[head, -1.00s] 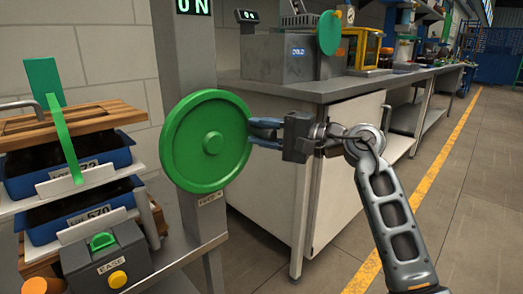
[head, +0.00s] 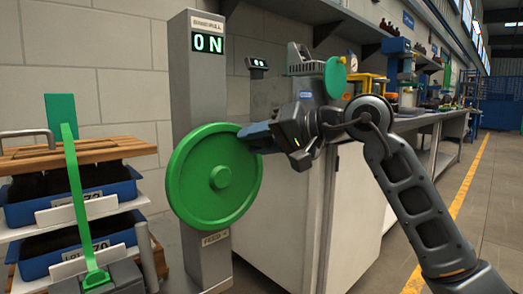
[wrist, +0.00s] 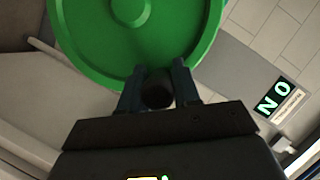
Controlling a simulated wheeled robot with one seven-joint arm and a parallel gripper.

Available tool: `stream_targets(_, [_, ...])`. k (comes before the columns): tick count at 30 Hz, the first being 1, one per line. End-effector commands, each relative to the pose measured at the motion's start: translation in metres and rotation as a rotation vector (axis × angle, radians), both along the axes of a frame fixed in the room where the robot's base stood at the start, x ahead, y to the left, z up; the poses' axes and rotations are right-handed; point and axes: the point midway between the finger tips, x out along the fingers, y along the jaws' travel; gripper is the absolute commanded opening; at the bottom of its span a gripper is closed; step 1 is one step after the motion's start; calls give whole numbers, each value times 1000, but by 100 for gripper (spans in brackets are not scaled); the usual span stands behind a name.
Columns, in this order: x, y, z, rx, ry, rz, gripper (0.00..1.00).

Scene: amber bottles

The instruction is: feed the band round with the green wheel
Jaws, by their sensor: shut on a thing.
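The green wheel (head: 195,195) is a thick disc with a round hub, mounted on a grey post (head: 192,90). A display (head: 208,43) on the post, under a "BAND PULL" label, reads 0 N. My gripper (head: 252,136) is at the wheel's upper right rim. In the wrist view my gripper (wrist: 156,88) has its two fingers on either side of a dark round knob (wrist: 157,93) at the edge of the green wheel (wrist: 90,40). The gripper is shut on this knob. The finger contact is partly in shadow. No band is clearly visible.
A white-sided bench (head: 290,205) is close behind the wheel.

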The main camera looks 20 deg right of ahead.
Motion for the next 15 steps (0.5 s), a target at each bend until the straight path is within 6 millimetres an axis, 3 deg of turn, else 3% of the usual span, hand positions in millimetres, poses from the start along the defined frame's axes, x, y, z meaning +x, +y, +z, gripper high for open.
stream_targets(15, [-1,4,5,5,-2,-1,0])
